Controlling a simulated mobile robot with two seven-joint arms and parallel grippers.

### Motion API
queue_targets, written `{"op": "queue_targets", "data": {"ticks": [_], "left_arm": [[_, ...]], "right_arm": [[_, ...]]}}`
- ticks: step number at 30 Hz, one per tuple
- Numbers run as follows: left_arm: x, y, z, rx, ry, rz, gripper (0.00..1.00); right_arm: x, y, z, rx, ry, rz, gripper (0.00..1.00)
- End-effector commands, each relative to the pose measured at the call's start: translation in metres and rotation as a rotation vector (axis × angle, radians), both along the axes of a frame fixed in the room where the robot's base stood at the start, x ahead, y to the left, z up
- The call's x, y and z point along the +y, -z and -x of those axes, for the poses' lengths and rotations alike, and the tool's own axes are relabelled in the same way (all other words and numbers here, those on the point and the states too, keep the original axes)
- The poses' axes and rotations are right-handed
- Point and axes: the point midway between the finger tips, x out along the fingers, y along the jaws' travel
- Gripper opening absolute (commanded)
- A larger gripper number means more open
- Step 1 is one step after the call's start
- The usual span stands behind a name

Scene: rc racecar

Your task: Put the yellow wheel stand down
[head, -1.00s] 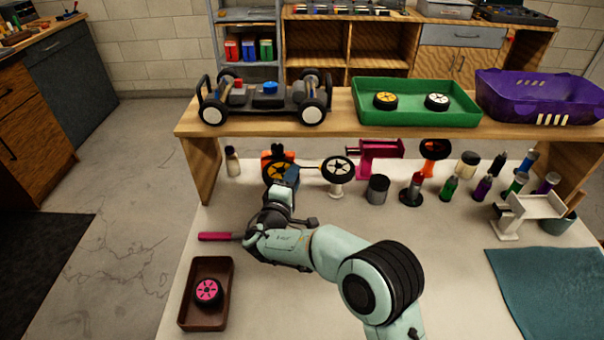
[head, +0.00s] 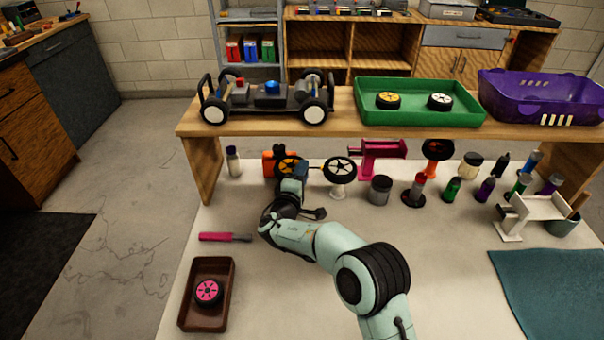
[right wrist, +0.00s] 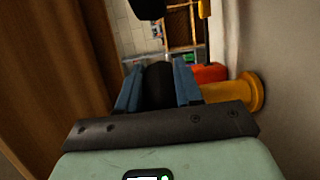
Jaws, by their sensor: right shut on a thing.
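The yellow wheel stand shows in the right wrist view as a yellow stem with a round foot (right wrist: 251,92), lying sideways in that picture. A black tyre (right wrist: 158,85) sits at its other end, between my blue fingers. My left gripper is out of view.
A white stand with a wheel (head: 339,171) is close on the right. An orange-red object (head: 269,163) is just behind. The wooden shelf (head: 350,132) overhangs, carrying a car chassis (head: 268,98). A pink-handled tool (head: 218,237) and brown tray (head: 191,318) lie nearer.

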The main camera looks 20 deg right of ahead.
Motion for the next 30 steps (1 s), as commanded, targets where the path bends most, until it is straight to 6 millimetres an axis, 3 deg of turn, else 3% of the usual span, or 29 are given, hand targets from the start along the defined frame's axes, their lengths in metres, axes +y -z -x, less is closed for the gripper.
{"op": "queue_targets", "data": {"ticks": [5, 6, 8, 9, 21, 30], "left_arm": [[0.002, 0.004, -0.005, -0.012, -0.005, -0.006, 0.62], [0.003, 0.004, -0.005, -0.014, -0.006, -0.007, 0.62], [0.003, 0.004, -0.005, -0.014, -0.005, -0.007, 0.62], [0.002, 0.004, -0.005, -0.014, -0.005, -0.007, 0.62], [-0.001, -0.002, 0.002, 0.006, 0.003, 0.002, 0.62], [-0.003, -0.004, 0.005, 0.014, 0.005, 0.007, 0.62]], "right_arm": [[0.000, 0.002, 0.000, 0.000, 0.000, 0.000, 0.00], [0.000, 0.003, 0.000, 0.001, 0.000, 0.000, 0.38], [0.000, 0.003, 0.000, 0.001, 0.000, 0.000, 0.58], [0.000, 0.002, 0.000, 0.001, 0.000, -0.001, 0.60], [0.002, -0.002, 0.001, 0.001, -0.001, -0.001, 0.60], [0.045, -0.001, 0.046, 0.002, -0.004, -0.001, 0.60]]}}
